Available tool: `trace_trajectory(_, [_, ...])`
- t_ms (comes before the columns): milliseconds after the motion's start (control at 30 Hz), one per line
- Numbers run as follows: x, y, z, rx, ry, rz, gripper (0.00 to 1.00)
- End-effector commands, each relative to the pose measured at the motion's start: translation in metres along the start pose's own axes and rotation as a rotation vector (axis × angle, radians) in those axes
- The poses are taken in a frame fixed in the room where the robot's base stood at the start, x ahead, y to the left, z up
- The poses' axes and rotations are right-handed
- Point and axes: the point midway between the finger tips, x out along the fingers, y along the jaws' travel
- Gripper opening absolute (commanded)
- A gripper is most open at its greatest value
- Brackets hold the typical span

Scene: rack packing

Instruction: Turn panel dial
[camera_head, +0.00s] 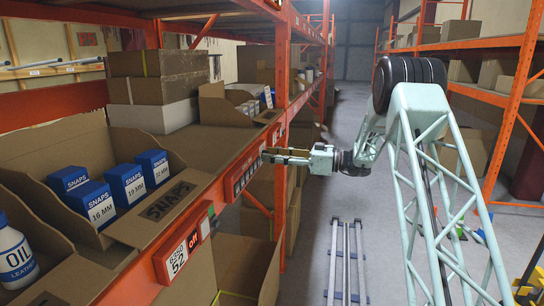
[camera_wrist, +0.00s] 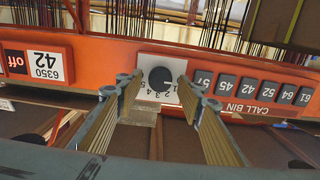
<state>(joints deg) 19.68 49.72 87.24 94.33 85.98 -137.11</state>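The panel dial (camera_wrist: 160,78) is a round black knob on a white plate (camera_wrist: 148,62), set in an orange shelf beam. Numerals run around its lower edge, with the 1 at the right; I cannot clearly read its pointer. My gripper (camera_wrist: 158,84) is open and empty. Its two ribbed fingers reach toward the plate, one on each side of the dial, with gaps between them and the knob. In the head view my gripper (camera_head: 268,157) is at the orange beam, and the dial cannot be made out there.
Grey numbered buttons (camera_wrist: 247,88) marked CALL BIN sit just right of the dial. A display (camera_wrist: 37,64) reading 6350 42, with a black "off" label, is at the left.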

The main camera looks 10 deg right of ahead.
Motion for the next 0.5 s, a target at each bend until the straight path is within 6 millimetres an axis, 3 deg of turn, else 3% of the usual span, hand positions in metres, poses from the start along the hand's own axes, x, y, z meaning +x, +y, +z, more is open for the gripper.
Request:
trace_trajectory(267, [-0.0001,-0.0001,0.0000,0.000,0.000,0.000,0.11])
trace_trajectory(500, [-0.0002,-0.0002,0.0002,0.006,0.000,0.000,0.11])
